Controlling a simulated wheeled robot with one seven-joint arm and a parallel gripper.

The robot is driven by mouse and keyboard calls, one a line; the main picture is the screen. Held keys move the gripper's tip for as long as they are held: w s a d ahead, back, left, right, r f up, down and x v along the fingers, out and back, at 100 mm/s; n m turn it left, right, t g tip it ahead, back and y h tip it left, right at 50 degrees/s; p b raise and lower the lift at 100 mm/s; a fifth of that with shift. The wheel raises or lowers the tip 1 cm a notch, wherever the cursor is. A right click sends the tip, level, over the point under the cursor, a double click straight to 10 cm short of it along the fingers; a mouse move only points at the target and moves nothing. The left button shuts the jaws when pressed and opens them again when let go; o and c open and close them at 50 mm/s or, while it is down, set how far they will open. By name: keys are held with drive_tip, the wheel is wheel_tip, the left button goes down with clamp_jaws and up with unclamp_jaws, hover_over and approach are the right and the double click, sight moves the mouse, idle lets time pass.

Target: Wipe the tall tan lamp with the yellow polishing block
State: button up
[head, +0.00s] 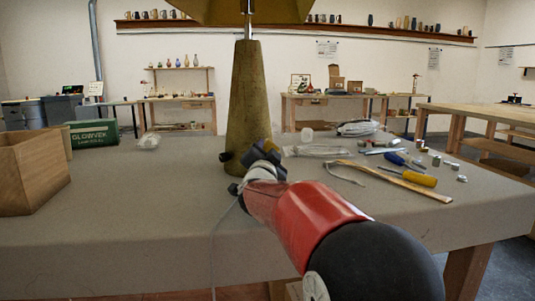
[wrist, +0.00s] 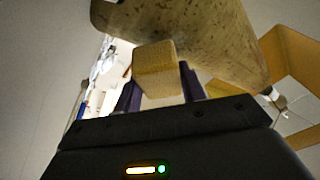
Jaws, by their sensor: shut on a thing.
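The tall tan lamp (head: 247,100) stands upright on the grey table, with a mottled, tapering body and a tan shade (head: 205,10) cut off by the top edge. My gripper (head: 265,152) is low at the right side of the lamp's body. In the wrist view, my gripper (wrist: 158,88) is shut on the yellow polishing block (wrist: 155,66), which sticks out between the dark fingers. The lamp's stained body (wrist: 195,30) fills the top of that view, right by the block. I cannot tell whether they touch. The block is hidden in the head view.
A wooden box (head: 30,172) and a green carton (head: 93,133) stand at the left. To the right lie a yellow-handled screwdriver (head: 418,178), a long wooden-handled tool (head: 400,182), a clear bag (head: 315,150) and small metal parts. The table's front left is clear.

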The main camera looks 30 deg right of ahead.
drive_tip(key=shift+w+d, duration=0.2)
drive_tip(key=shift+w, duration=0.45)
drive_tip(key=shift+w+a+p, duration=0.2)
drive_tip(key=shift+a+p, duration=0.05)
drive_tip(key=shift+a, duration=0.45)
drive_tip(key=shift+w+a+p, duration=0.15)
drive_tip(key=shift+a+p, duration=0.05)
drive_tip(key=shift+a, duration=0.45)
drive_tip(key=shift+w+a+f, duration=0.1)
drive_tip(key=shift+a, duration=0.5)
drive_tip(key=shift+w, duration=0.1)
drive_tip(key=shift+d, duration=0.1)
drive_tip(key=shift+s+d+b, duration=0.25)
drive_tip(key=shift+d+b, duration=0.35)
drive_tip(key=shift+d, duration=0.4)
drive_tip(key=shift+s+d+b, duration=0.2)
drive_tip(key=shift+d+b, duration=0.35)
drive_tip(key=shift+d, duration=0.45)
drive_tip(key=shift+s+f, duration=0.1)
